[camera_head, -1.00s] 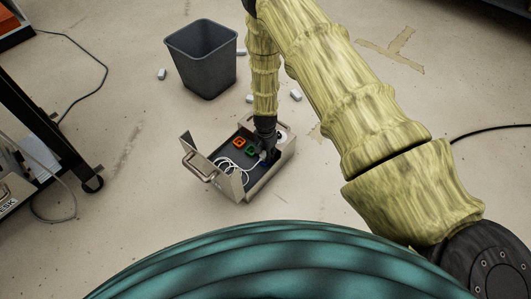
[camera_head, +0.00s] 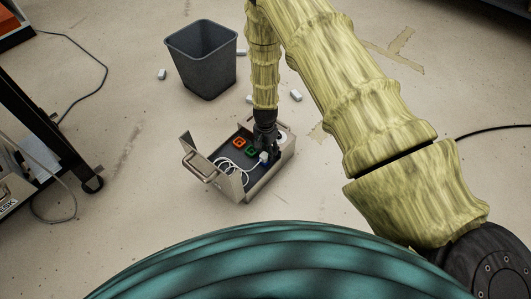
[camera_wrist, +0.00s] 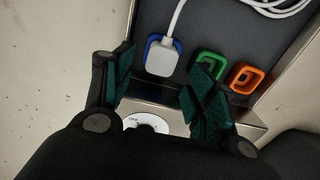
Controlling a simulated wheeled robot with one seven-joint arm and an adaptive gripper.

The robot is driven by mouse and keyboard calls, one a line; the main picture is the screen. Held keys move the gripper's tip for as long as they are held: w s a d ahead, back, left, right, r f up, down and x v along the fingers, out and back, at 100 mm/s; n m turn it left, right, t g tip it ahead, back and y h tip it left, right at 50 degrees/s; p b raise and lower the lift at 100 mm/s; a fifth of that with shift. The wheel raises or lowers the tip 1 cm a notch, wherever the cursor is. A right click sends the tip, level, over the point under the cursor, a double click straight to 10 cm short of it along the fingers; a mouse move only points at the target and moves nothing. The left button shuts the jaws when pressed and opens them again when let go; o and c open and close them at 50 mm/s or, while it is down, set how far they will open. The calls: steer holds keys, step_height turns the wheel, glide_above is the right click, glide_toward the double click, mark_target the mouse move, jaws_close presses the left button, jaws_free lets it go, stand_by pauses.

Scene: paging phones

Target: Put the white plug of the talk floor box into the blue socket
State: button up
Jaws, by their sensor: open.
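The white plug (camera_wrist: 161,58) sits at the blue socket (camera_wrist: 151,45) in the wrist view, covering most of it, with blue showing round its edge. It looks seated, though its depth is hard to tell. Its white cord (camera_wrist: 177,17) runs toward the top. My gripper (camera_wrist: 163,72) is open and empty, its green-padded fingers apart on either side below the plug and not closed on it. In the head view my gripper (camera_head: 265,143) is just above the floor box (camera_head: 262,184), and the plug (camera_head: 263,157) shows beneath it.
A green socket (camera_wrist: 209,64) and an orange socket (camera_wrist: 245,77) lie to the right of the blue one. A white disc (camera_wrist: 146,123) lies on the box's near side. The box lid (camera_head: 200,158) stands open. A grey bin (camera_head: 203,68) stands behind on the floor.

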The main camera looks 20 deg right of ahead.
step_height(320, 180, up, 9)
steer(key=shift+f, duration=0.15)
stand_by(1.8)
